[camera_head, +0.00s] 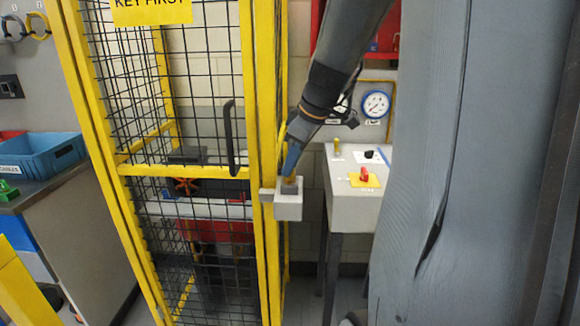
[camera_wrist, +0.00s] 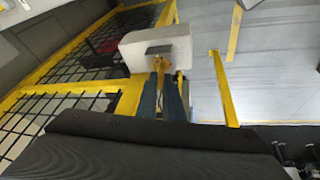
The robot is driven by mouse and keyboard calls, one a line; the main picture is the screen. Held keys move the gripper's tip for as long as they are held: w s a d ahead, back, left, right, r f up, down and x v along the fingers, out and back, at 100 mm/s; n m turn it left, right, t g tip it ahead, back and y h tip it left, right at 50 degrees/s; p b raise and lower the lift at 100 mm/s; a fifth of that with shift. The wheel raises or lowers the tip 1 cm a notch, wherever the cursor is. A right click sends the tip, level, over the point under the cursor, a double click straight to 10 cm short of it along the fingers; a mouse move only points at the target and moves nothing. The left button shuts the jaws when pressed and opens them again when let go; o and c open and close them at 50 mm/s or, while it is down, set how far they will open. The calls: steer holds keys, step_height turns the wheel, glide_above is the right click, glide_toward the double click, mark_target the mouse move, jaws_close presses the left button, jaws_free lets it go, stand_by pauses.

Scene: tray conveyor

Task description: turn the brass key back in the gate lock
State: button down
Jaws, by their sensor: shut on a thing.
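The gate lock (camera_head: 289,206) is a light grey box on the yellow post at the right edge of the mesh gate (camera_head: 190,172). My gripper (camera_head: 290,178) is at the top of the lock, its blue fingers pointing down. The fingers are shut on the brass key, of which a small brass part (camera_wrist: 161,65) shows between the fingertips in the wrist view. The lock also shows there as a pale block (camera_wrist: 185,50). Most of the key is hidden by the fingers, and I cannot tell its turn angle.
A control box (camera_head: 352,200) with a red knob (camera_head: 365,174) on a yellow plate stands right of the lock. A gauge (camera_head: 376,104) is on the wall behind. A black gate handle (camera_head: 230,140) is left of the lock. A blue bin (camera_head: 50,158) is at far left.

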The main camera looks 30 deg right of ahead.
steer(key=shift+d+f+n+y+b, duration=0.1)
steer(key=shift+n+y+b, duration=0.45)
steer(key=shift+n, duration=0.65)
steer(key=shift+d+n+g+y+b, duration=0.1)
steer(key=shift+n+g+y+b, duration=0.35)
steer(key=shift+n, duration=0.85)
steer(key=c, duration=1.8)
jaws_free()
steer(key=b+v, duration=0.1)
steer(key=v, duration=0.7)
steer(key=shift+s+a, duration=0.1)
steer(key=shift+a, duration=0.1)
